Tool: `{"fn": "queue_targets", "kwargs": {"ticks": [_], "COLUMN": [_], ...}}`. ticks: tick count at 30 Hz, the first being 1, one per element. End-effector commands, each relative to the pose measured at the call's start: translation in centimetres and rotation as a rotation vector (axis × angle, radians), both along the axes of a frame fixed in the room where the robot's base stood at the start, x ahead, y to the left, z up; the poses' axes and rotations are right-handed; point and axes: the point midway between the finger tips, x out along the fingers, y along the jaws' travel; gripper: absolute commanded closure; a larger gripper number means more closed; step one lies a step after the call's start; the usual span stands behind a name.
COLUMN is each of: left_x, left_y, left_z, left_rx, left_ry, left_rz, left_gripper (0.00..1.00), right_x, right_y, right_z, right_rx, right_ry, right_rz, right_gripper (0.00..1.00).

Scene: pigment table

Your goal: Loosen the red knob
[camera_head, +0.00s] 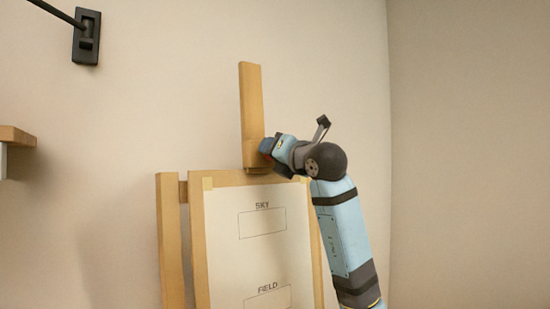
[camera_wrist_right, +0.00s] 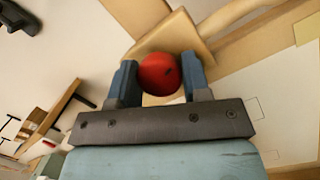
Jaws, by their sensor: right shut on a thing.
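The red knob (camera_wrist_right: 160,73) sits on the wooden clamp block of the easel, between the two blue fingers of my right gripper (camera_wrist_right: 157,82) in the right wrist view. The fingers are shut on the knob from both sides. In the head view my right gripper (camera_head: 268,148) reaches the block (camera_head: 254,155) at the top of the easel from the right. The knob is mostly hidden there by the fingers. My left gripper is not in view.
The easel's wooden mast (camera_head: 251,98) rises above the block. Below it stands a board with a white sheet (camera_head: 230,255) marked SKY and FIELD. A black wall fixture (camera_head: 86,37) and a wooden shelf end (camera_head: 15,136) are at the left. The wall area at the right is clear.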

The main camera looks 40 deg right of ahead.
Motion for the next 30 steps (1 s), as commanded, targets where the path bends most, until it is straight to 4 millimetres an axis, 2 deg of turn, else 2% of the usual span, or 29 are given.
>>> {"fn": "queue_targets", "kwargs": {"ticks": [10, 27, 28, 30], "left_x": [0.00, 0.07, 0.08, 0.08], "left_y": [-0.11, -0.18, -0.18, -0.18], "left_z": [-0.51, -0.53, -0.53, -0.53], "left_rx": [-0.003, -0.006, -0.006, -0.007], "left_ry": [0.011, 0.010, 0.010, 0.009], "left_rz": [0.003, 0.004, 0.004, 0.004], "left_gripper": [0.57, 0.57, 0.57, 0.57], "right_x": [-0.05, -0.07, -0.07, -0.07], "right_y": [-0.03, -0.04, -0.04, -0.03], "right_z": [0.09, 0.16, 0.16, 0.15], "right_rx": [0.145, 0.172, 0.172, 0.171], "right_ry": [-0.019, -0.023, -0.023, -0.022], "right_rz": [-0.016, -0.019, -0.019, -0.019], "right_gripper": [0.80, 0.80, 0.49, 0.33]}}
